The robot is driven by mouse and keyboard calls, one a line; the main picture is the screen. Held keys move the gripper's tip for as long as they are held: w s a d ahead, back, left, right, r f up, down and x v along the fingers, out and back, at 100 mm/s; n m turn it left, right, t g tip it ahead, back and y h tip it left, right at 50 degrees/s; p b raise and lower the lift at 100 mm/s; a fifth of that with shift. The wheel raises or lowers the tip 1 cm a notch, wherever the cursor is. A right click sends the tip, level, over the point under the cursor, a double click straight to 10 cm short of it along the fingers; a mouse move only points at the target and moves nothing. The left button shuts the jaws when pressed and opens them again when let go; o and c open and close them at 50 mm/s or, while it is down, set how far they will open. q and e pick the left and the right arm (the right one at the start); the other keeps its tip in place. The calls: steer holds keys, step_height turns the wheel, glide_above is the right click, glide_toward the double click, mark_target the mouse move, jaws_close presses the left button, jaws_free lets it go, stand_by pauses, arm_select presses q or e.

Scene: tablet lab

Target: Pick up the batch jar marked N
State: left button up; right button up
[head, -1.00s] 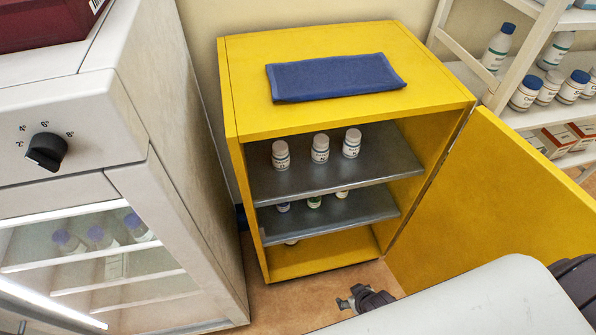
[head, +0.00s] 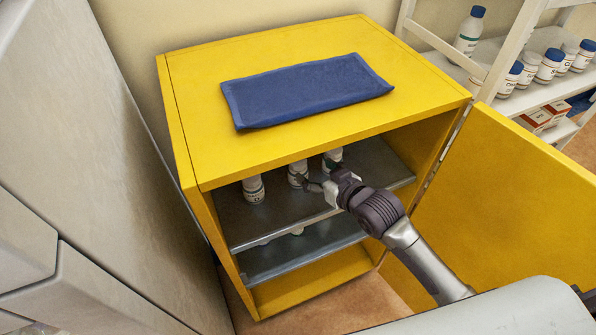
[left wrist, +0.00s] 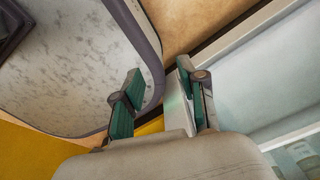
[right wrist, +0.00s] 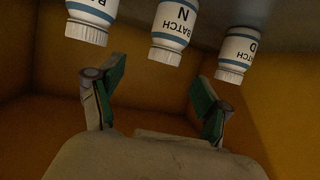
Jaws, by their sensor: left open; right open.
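The batch jar marked N (right wrist: 173,30) is white with a white cap and blue label band. It shows upside down in the right wrist view, in the middle of three jars. In the head view it is the middle jar (head: 297,172) on the cabinet's upper shelf, its top hidden by the cabinet top. My right gripper (head: 323,188) is inside the cabinet front, close before this jar. In the right wrist view the right gripper (right wrist: 157,78) is open and empty, and the jar lies beyond the fingertips. My left gripper (left wrist: 158,70) is open and empty, away from the jars.
Similar jars stand on either side, one at left (head: 253,188) and one at right (head: 332,158); the one marked D (right wrist: 238,52) is close to a finger. The yellow cabinet (head: 190,110) has its door (head: 530,190) open at right. A blue cloth (head: 305,90) lies on top.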

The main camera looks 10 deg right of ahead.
mark_target(303, 167)
steer(key=x, duration=0.2)
steer(key=shift+w+a+f, duration=0.1)
steer(key=shift+w+f, duration=0.05)
steer(key=shift+w, duration=0.1)
steer(key=shift+s+a+x, duration=0.1)
steer(key=shift+a+x, duration=0.1)
steer(key=shift+x, duration=1.15)
steer(key=shift+s+a+x, duration=0.1)
steer(key=shift+a+x, duration=0.1)
steer(key=shift+x, duration=1.2)
steer(key=shift+d+f, duration=0.1)
steer(key=shift+f, duration=0.05)
steer(key=c, duration=1.3)
